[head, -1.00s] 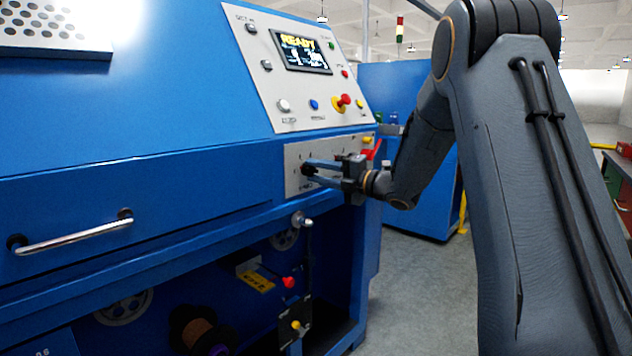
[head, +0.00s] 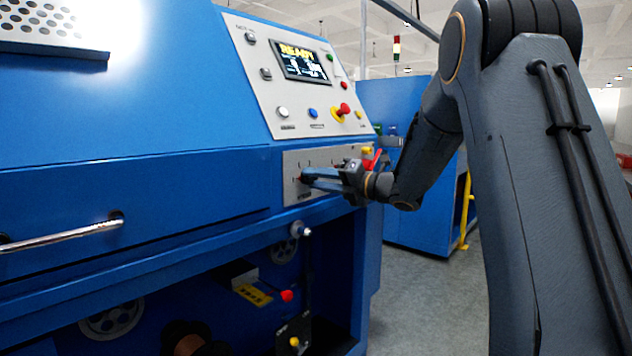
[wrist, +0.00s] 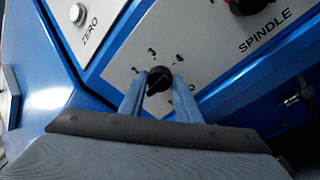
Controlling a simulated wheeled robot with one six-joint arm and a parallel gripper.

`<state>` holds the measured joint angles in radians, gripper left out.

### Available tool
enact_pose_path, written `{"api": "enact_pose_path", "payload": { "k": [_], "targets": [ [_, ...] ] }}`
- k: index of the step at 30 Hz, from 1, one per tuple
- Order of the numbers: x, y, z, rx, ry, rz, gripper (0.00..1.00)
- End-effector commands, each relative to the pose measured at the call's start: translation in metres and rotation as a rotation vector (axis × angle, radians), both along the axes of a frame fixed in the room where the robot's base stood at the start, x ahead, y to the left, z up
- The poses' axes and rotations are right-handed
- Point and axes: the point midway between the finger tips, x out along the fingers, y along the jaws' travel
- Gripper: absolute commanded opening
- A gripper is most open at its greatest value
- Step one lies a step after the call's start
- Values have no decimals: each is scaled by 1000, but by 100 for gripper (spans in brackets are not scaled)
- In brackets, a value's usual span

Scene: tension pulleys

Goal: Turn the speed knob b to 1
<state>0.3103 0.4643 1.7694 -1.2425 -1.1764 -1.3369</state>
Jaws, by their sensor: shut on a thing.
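A round black knob, apparently speed knob b (wrist: 157,79), sits on a light grey panel (wrist: 120,50) in the wrist view. Small scale marks and digits ring it, but I cannot read its setting or its name. My gripper (wrist: 158,85) is shut on the knob, one finger on each side. In the head view, my gripper (head: 305,178) reaches in from the right to the lower grey panel (head: 290,163).
The upper panel (head: 250,70) holds a READY screen (head: 302,62), several buttons and a red emergency stop (head: 344,109). A red lever (head: 372,160) stands close to my wrist.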

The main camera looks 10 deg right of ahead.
Motion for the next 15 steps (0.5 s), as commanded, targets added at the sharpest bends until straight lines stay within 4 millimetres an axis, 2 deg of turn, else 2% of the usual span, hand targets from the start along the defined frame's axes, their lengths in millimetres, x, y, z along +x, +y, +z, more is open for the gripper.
{"api": "enact_pose_path", "payload": {
  "k": [5,6,9,15],
  "targets": [
    [0,0,-1,-1,1,1,8],
    [0,0,-1,-1,1,1,35],
    [0,0,-1,-1,1,0,49],
    [0,0,0,0,1,1,49]
  ]
}}
